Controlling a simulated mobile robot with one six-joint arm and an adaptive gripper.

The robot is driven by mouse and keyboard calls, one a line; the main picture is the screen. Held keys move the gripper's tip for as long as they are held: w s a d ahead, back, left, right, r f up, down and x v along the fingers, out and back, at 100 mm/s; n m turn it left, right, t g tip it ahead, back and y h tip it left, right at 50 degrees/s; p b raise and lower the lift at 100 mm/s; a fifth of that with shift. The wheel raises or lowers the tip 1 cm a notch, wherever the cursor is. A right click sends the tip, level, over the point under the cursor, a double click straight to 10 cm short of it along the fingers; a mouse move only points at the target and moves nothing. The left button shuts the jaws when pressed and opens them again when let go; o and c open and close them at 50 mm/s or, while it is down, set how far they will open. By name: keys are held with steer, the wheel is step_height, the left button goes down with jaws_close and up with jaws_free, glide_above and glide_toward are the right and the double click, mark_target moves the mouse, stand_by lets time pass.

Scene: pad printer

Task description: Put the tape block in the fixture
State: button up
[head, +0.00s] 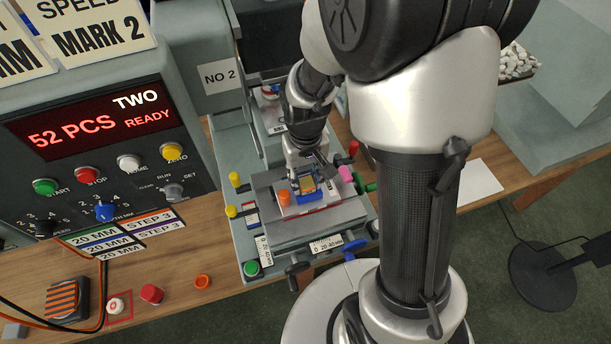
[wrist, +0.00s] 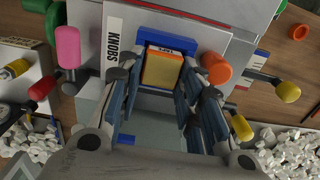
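The tape block (wrist: 162,70), with an orange-yellow top, sits within the blue fixture (wrist: 150,36) in the wrist view. A small label shows at its far end. In the head view the block (head: 307,184) shows over the blue fixture (head: 310,196) on the printer's table. My gripper (wrist: 161,80) is low over the fixture, with one finger on each side of the block. Its fingers look spread, with narrow blue strips between them and the block. Whether the block is fully seated is hidden by the fingers.
An orange knob (head: 284,197) and a pink knob (head: 345,173) stand close on either side of the fixture. Yellow knobs (head: 233,211) line the table's left side. The control panel (head: 95,150) is further left. A label reading KNOBS (wrist: 113,42) lies beside the fixture.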

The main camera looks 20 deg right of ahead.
mark_target(306, 181)
stand_by(0.3)
step_height(306, 181, up, 13)
steer(key=p, duration=0.4)
steer(key=shift+s+r+t, duration=0.75)
steer(key=shift+s+r, duration=1.3)
steer(key=shift+s, duration=0.45)
steer(key=shift+s+r+t, duration=0.8)
steer(key=shift+s+r, duration=1.2)
steer(key=shift+s, duration=0.55)
steer(key=shift+s+r+t, duration=0.75)
steer(key=shift+s+r, duration=1.3)
steer(key=shift+s, duration=0.45)
steer(key=shift+f, duration=0.1)
